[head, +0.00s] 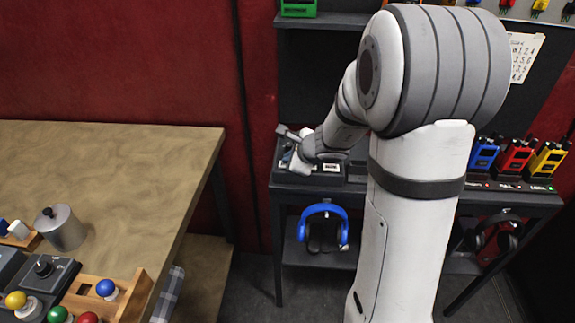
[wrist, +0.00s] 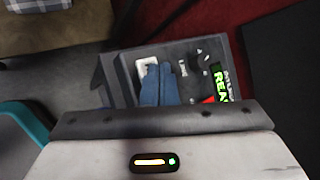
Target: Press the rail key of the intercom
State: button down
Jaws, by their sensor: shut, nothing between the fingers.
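The intercom (wrist: 122,75) is a dark box in the wrist view, with a knob (wrist: 203,62), letter marks, a lit green display (wrist: 219,85) and a red part (wrist: 208,100). A pale key (wrist: 147,63) sits at its upper left, partly hidden by my gripper (wrist: 156,72). My gripper's blue fingers are shut and empty, over the panel beside this key. I cannot tell whether they touch it or whether it is the rail key. In the head view my gripper (head: 298,165) is at the intercom (head: 326,180) on the shelf's left end, mostly hidden by my wrist.
The dark shelf (head: 408,198) also holds blue, red and yellow handheld radios (head: 518,158) at right. Blue headphones (head: 323,209) hang below. A table (head: 110,165) at left holds a metal pot (head: 60,228) and several coloured buttons (head: 106,288). A red wall (head: 120,60) stands behind.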

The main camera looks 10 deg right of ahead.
jog(key=shift+f, duration=0.2)
dwell(0.3)
jog(key=shift+r, duration=0.1)
jog(key=shift+r+p, duration=0.35)
jog(key=shift+r, duration=0.35)
notch_tip(320, 180, up, 5)
jog(key=p, duration=0.4)
dwell(0.3)
dwell(0.4)
